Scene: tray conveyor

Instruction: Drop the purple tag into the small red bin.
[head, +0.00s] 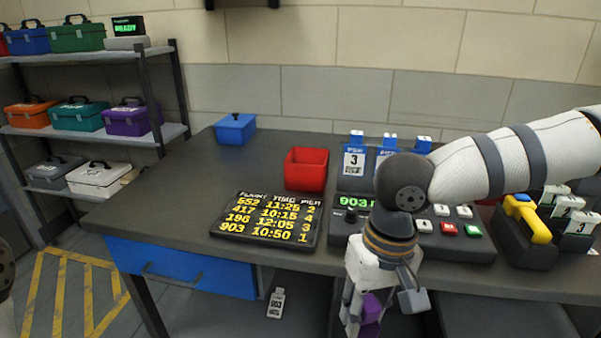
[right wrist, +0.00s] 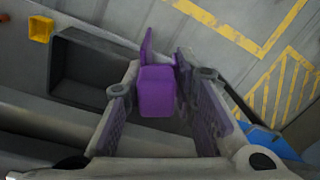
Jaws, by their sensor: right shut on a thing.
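The purple tag (head: 371,308) is in my right gripper (head: 362,318), in front of the table's front edge and lower than the tabletop. In the right wrist view the purple tag (right wrist: 156,92) sits between the two fingers of the right gripper (right wrist: 163,105), which is shut on it. The small red bin (head: 306,169) stands upright on the table, up and left of the gripper in the head view, and apart from it. My left gripper is not in view.
A flight board (head: 267,219) lies in front of the bin. A button console (head: 440,243) and a dark holder with a yellow-handled tool (head: 527,218) stand right. A blue box (head: 235,129) stands behind left. A white tag (head: 276,303) lies below the tabletop. The left tabletop is clear.

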